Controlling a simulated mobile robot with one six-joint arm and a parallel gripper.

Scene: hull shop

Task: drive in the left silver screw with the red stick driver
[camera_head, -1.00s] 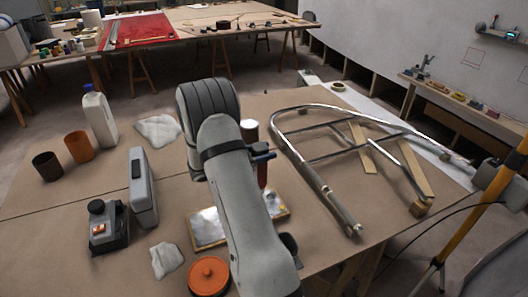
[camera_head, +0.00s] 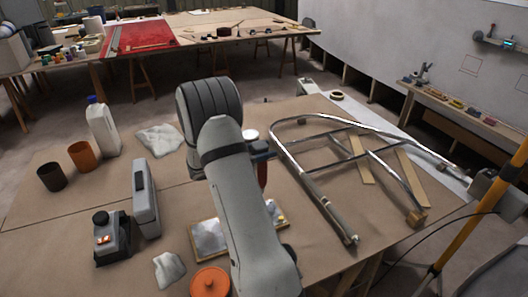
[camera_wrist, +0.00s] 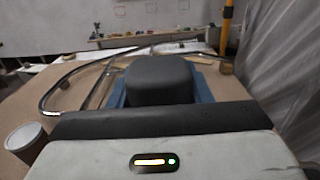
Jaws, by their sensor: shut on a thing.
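My gripper (camera_head: 263,158) is mostly hidden behind my arm in the head view. Part of a blue finger shows, with the dark red driver (camera_head: 262,175) upright below it. The gripper is shut on the driver. In the wrist view blue fingers (camera_wrist: 160,100) show on both sides of a dark rounded block. The driver's tip is hidden. Below the gripper lies a wooden-edged board with a silver plate (camera_head: 208,238), partly covered by my arm. I cannot make out the silver screws; small light bits (camera_head: 281,219) show at the board's right end.
A bent metal tube frame (camera_head: 318,192) lies to the right. An orange round tub (camera_head: 210,284) stands in front. A grey case (camera_head: 145,200), a dark device (camera_head: 108,238), two cups (camera_head: 82,156) and a white bottle (camera_head: 102,130) stand left. A white can (camera_wrist: 25,142) is near the gripper.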

